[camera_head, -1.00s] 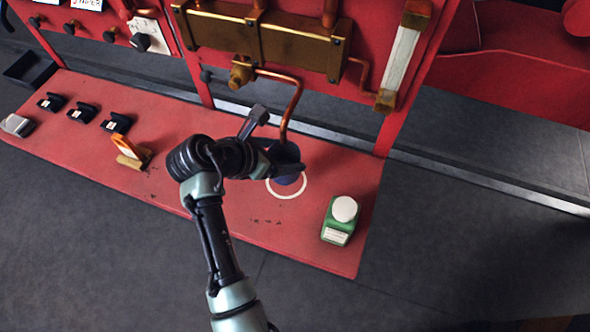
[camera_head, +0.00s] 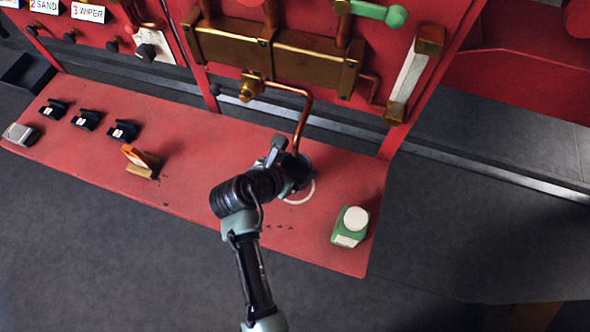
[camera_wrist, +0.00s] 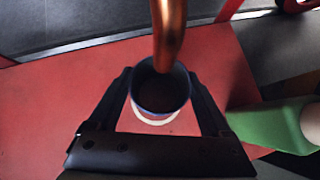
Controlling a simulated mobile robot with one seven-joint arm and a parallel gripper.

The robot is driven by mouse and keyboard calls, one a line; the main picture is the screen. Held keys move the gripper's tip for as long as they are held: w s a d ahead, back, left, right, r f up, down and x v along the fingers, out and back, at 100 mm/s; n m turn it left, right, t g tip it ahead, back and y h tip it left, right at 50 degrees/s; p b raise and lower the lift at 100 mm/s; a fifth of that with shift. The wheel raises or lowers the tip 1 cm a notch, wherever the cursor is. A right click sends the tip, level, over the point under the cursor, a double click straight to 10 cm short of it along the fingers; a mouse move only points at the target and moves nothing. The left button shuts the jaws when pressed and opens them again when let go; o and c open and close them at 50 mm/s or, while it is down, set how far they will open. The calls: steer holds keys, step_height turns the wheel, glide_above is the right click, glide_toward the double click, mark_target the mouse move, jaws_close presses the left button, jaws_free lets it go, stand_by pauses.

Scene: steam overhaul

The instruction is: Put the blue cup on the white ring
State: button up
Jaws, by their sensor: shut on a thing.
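The blue cup (camera_wrist: 160,92) is between the two fingers of my gripper (camera_wrist: 161,98) in the wrist view, with its dark open mouth facing the camera. My gripper is shut on it. In the head view the cup is mostly hidden by my gripper (camera_head: 292,178). The white ring (camera_head: 303,193) is painted on the red shelf and partly covered by my gripper. In the wrist view a white arc of the ring (camera_wrist: 152,119) shows at the cup's near edge. I cannot tell whether the cup's base touches the shelf.
A copper pipe (camera_head: 303,115) curves down from the brass block and ends over the cup. An orange-and-brass piece (camera_head: 141,161) and several black holders stand left on the red shelf (camera_head: 190,185).

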mark_target(303, 169)
steer(key=shift+f, duration=1.5)
steer(key=shift+f, duration=0.15)
steer(key=o, duration=1.4)
steer(key=shift+r, duration=0.2)
steer(key=v, duration=1.2)
steer(key=shift+f, duration=0.1)
